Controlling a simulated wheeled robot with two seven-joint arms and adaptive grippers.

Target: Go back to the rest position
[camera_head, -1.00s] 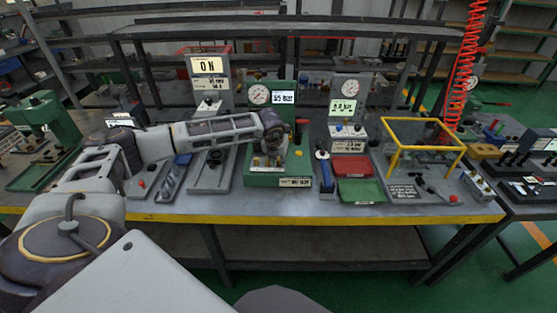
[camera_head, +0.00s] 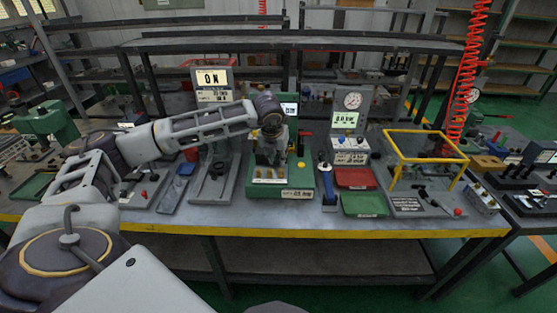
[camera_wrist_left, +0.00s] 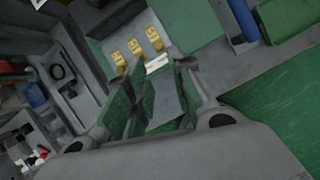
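My left arm comes in from the left in the head view. Its gripper (camera_head: 268,158) points down above the green station (camera_head: 281,192) in the middle of the bench. In the left wrist view the two fingers of the left gripper (camera_wrist_left: 158,98) stand apart, with nothing seen held between them. A row of brass fittings (camera_wrist_left: 137,47) on the station lies beyond the fingertips. My wrist partly covers the station's gauge panel in the head view. My right gripper is in neither view.
On the bench (camera_head: 330,233), an ON display (camera_head: 212,78) stands left of the station. To the right are a blue-handled tool (camera_head: 325,172), a red tray (camera_head: 355,178), a green tray (camera_head: 364,205), a gauge panel (camera_head: 350,105) and a yellow frame (camera_head: 425,146). The front aisle is clear.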

